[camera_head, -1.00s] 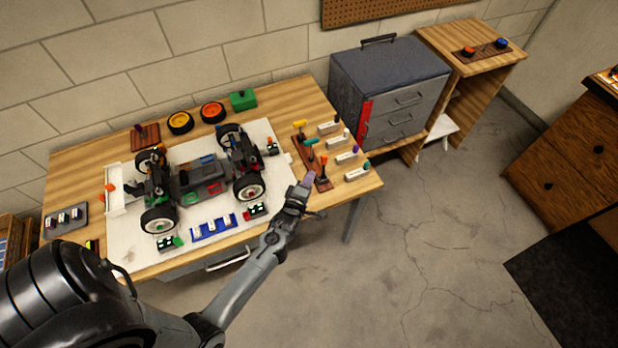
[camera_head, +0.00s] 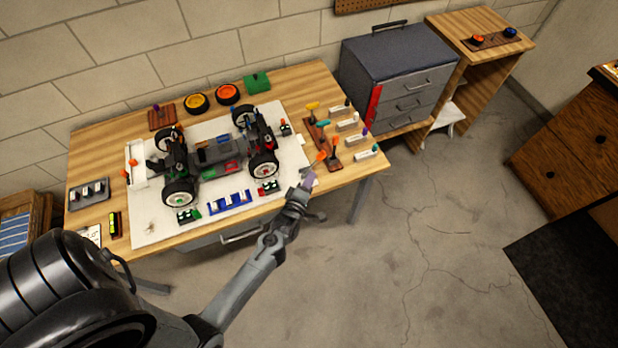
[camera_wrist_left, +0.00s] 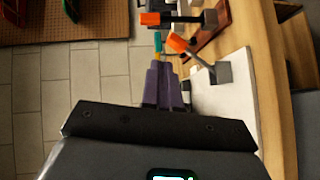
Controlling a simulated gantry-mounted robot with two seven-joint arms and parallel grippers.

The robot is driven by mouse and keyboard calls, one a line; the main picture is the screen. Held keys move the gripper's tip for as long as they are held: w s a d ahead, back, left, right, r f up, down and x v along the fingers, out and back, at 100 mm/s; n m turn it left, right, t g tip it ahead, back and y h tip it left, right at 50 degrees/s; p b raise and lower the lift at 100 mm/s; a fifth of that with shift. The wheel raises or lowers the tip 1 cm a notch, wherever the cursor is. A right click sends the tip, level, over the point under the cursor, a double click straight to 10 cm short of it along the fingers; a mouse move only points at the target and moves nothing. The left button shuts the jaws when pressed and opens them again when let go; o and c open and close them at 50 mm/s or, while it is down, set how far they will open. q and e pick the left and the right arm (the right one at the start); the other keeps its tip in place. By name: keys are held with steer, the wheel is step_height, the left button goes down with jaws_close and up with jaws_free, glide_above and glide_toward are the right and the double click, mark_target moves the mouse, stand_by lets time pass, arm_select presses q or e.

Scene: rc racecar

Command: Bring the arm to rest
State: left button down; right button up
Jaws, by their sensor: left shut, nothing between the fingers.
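My left gripper (camera_head: 308,181) is shut and empty, just off the front right edge of the workbench (camera_head: 130,122). Its purple fingers (camera_wrist_left: 163,85) are together in the left wrist view. Just beyond them is an orange-handled tool (camera_head: 320,156) with a grey lower end. It also shows in the left wrist view (camera_wrist_left: 180,42), tilted beside the fingers; I cannot tell whether they touch it. A second orange-handled tool (camera_head: 334,141) stands in the brown tool rack. My right gripper is not in view.
The RC car (camera_head: 215,156) sits on the white mat (camera_head: 150,228). Yellow (camera_head: 312,105) and teal (camera_head: 322,124) tool handles stand near several small white boxes. A grey drawer cabinet (camera_head: 385,55) is behind right. The floor (camera_head: 400,250) in front is clear.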

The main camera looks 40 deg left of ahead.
arm_select(q)
steer(key=s+d+r+m+g+h, duration=0.2)
steer(key=s+d+r+m+g, duration=0.2)
steer(key=s+m, duration=0.3)
steer(key=s+d+r+m+g+h+p, duration=0.1)
steer(key=s+d+r+m+g+h, duration=0.1)
steer(key=s+m, duration=0.6)
steer(key=s+d+r+m+g+h+p, duration=0.1)
steer(key=s+d+r+m+g+h, duration=0.1)
steer(key=s+d+r+m+g, duration=0.3)
step_height(320, 180, up, 2)
steer(key=s+d+m, duration=0.1)
steer(key=s+m, duration=0.1)
steer(key=shift+s+g, duration=0.3)
steer(key=shift+s, duration=0.05)
